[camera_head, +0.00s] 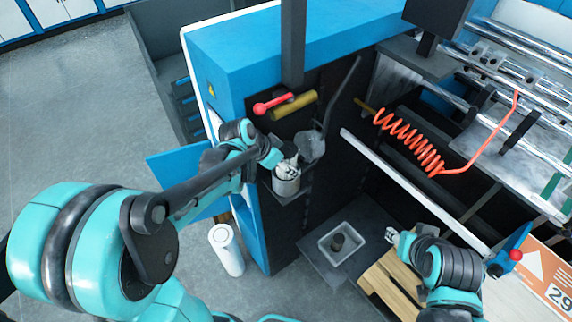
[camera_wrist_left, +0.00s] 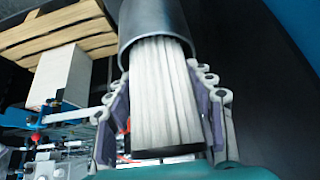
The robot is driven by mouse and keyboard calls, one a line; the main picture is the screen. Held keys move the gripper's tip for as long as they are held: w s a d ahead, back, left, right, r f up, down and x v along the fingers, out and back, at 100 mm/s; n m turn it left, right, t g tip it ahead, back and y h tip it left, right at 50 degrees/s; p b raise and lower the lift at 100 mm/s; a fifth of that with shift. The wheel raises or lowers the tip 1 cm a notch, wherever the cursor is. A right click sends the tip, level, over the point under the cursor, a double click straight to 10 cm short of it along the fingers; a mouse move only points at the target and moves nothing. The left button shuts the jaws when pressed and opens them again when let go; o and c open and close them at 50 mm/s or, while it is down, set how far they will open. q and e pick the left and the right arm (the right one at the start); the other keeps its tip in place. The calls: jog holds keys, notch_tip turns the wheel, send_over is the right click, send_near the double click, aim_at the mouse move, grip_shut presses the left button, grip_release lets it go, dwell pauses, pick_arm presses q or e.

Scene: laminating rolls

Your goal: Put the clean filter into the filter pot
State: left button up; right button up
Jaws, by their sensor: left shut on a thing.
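The clean filter (camera_wrist_left: 160,85) is white and pleated with a dark end cap, seen close in the left wrist view. My left gripper (camera_wrist_left: 162,112) is shut on it, with a finger on each side. The filter's far end is inside the mouth of the grey, round filter pot (camera_wrist_left: 150,20), so that part is hidden. In the head view, my left gripper (camera_head: 284,160) is at the top of the pot (camera_head: 287,187), beside the blue machine. My right gripper (camera_head: 392,237) is low at the right, near the tray; its jaws are too small to read.
A red-knobbed lever (camera_head: 270,105) and a grey round part (camera_head: 311,147) are close to the left gripper. A white roll (camera_head: 227,250) stands on the floor.

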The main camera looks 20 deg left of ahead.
pick_arm(q)
jog(key=shift+s+f, duration=0.3)
jog(key=shift+f, duration=0.1)
jog(key=o, duration=0.9)
jog(key=shift+o, duration=1.3)
jog(key=shift+w+d+f, duration=0.1)
jog(key=shift+w, duration=0.2)
pick_arm(e)
jog(key=shift+w+f, duration=0.1)
jog(key=shift+f, duration=0.15)
